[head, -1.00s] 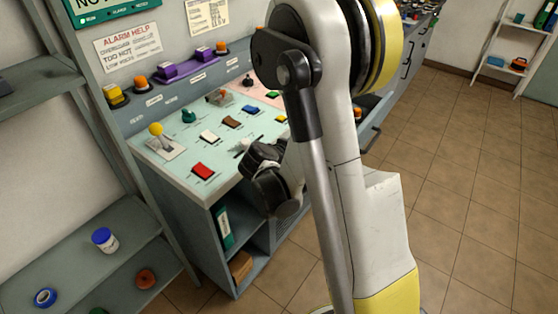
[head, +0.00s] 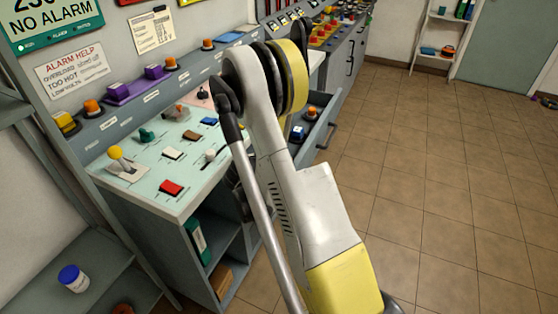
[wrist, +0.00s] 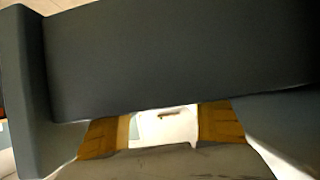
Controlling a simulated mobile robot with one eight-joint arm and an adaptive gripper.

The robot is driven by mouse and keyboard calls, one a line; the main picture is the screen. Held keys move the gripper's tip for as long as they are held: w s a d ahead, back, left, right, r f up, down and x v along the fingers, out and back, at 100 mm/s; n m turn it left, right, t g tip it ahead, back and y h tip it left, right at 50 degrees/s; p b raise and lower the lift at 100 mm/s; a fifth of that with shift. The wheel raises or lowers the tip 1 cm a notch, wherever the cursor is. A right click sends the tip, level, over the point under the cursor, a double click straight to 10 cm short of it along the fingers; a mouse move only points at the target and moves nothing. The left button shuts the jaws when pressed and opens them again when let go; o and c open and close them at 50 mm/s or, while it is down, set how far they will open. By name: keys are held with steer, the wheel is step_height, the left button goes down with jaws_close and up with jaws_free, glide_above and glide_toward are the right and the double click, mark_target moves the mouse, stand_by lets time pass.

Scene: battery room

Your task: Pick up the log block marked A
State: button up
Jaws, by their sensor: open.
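I cannot make out a log block marked A in any view; no letter A is legible on a block. A brown block-like thing (head: 221,277) lies low in the open cabinet under the console, with no mark visible. In the head view my gripper is mostly hidden behind my own arm, beside the console front. In the wrist view large dark grey parts, seemingly of my gripper (wrist: 160,125), fill much of the picture. It is open, and nothing is seen held between its fingers. Brown patches and a white shape show through the gap.
The console top (head: 135,190) carries a red switch (head: 171,187), a yellow-knobbed lever (head: 117,155) and other controls. A drawer (head: 318,127) stands open behind my arm, with blue and orange items in it. A blue-lidded jar (head: 73,278) stands on the left shelf. Tiled floor (head: 440,200) is clear at right.

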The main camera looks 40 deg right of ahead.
steer(key=shift+b+x, duration=0.3)
steer(key=shift+x, duration=0.95)
steer(key=c, duration=1.3)
steer(key=shift+r, duration=0.1)
